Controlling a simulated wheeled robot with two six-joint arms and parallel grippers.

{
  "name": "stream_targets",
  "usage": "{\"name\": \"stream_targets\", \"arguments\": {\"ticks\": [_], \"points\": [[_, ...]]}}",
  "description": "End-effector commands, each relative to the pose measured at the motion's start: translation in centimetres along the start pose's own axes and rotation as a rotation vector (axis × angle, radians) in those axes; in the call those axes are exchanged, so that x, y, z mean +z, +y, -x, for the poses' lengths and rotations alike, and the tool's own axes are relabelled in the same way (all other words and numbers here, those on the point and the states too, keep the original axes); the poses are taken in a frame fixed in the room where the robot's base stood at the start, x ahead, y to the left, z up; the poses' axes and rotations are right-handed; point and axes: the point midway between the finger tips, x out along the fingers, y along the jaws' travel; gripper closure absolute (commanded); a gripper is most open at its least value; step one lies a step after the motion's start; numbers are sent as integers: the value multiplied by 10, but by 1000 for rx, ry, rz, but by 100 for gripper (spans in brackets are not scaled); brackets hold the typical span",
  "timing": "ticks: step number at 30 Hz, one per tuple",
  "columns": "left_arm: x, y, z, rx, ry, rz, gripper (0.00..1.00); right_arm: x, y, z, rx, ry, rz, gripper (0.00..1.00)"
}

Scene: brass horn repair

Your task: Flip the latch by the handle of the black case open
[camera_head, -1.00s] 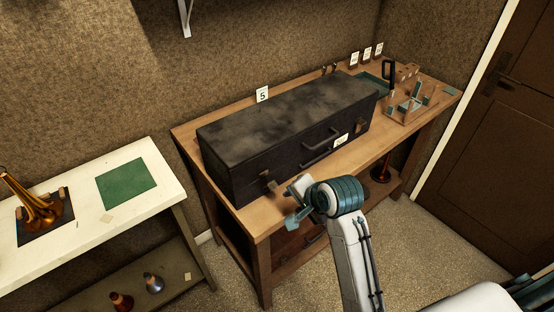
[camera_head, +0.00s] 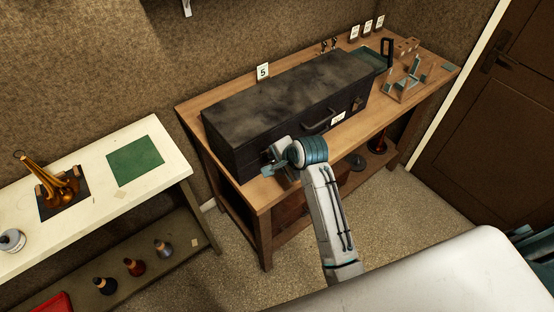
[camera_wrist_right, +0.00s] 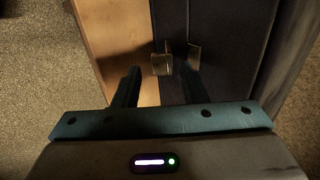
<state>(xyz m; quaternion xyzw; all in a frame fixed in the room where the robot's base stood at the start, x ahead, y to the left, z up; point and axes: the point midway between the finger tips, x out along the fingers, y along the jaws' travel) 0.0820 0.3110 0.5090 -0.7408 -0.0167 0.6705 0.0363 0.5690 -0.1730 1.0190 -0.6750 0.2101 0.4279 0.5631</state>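The black case (camera_head: 285,95) lies closed on the wooden bench, its handle (camera_head: 321,122) on the front face. One brass latch (camera_head: 357,103) shows right of the handle in the head view. My right gripper (camera_head: 274,168) is at the case's front left end and hides the latch there. In the right wrist view, that latch (camera_wrist_right: 162,63) shows as a brass piece between and just beyond my open fingers. A second brass plate (camera_wrist_right: 194,55) sits beside it, on the dark case side. I cannot tell whether the fingers touch either. My left gripper is not in view.
The wooden bench (camera_head: 259,195) has a narrow clear strip in front of the case. A wooden rack (camera_head: 407,88) stands at its right end. A white table (camera_head: 95,205) with a horn and green mat (camera_head: 135,160) stands at left.

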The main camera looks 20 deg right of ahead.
Motion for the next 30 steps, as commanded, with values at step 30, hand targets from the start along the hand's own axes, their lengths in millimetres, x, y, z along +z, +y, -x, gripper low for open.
{"name": "stream_targets", "arguments": {"ticks": [30], "points": [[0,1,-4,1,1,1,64,0,8,-15,-56,1,0,100]]}}
